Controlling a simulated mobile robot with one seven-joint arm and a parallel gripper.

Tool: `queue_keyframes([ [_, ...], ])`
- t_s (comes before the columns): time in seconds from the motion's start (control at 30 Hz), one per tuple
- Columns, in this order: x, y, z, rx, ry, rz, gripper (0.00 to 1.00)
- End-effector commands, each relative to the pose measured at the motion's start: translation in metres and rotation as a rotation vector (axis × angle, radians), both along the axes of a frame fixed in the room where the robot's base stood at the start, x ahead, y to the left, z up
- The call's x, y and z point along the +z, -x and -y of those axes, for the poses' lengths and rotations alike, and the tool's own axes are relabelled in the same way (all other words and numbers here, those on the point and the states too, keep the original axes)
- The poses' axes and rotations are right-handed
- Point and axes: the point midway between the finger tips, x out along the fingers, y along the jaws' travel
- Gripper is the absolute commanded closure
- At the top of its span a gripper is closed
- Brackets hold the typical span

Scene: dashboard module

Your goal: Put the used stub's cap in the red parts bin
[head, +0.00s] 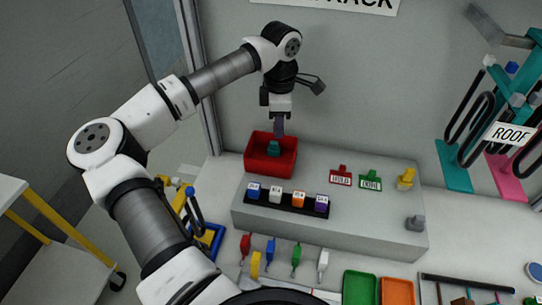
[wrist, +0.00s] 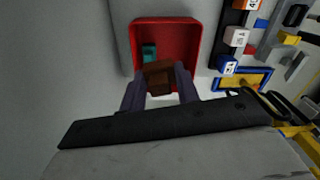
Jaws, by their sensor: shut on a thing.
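The red parts bin (head: 259,158) sits at the left end of a grey raised block. It also shows in the wrist view (wrist: 195,42). My gripper (head: 279,133) points down above the bin. In the wrist view my gripper (wrist: 160,86) is shut on a small brown block-like piece (wrist: 159,76), held over the bin's near part. I cannot tell for sure that this piece is the stub's cap. A teal piece (head: 273,148) lies inside the bin; in the wrist view this teal piece (wrist: 149,51) is just beyond the held one. The brown piece is not clear in the head view.
The grey block (head: 350,225) carries a black strip (head: 262,202) with several coloured cubes, a red tag (head: 341,175), a green tag (head: 370,180) and a yellow piece (head: 405,179). A wall stands close behind the bin. Small coloured parts lie in front.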

Motion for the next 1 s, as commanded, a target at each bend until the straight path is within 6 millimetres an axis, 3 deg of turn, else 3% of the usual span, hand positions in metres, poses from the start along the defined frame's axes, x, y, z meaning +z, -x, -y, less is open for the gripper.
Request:
queue_keyframes([
  [0.13, -0.0115, 0.0003, 0.0000, 0.000, 0.000, 0.000, 0.96],
  [0.4, -0.0129, 0.0001, -0.0001, 0.000, 0.000, 0.001, 0.96],
  [0.43, -0.0129, 0.0001, -0.0001, 0.000, 0.000, 0.001, 0.65],
  [0.6, -0.0128, 0.0001, -0.0001, 0.000, 0.000, 0.001, 0.43],
  [1.0, -0.0043, -0.0007, -0.0004, 0.001, -0.002, 0.003, 0.43],
])
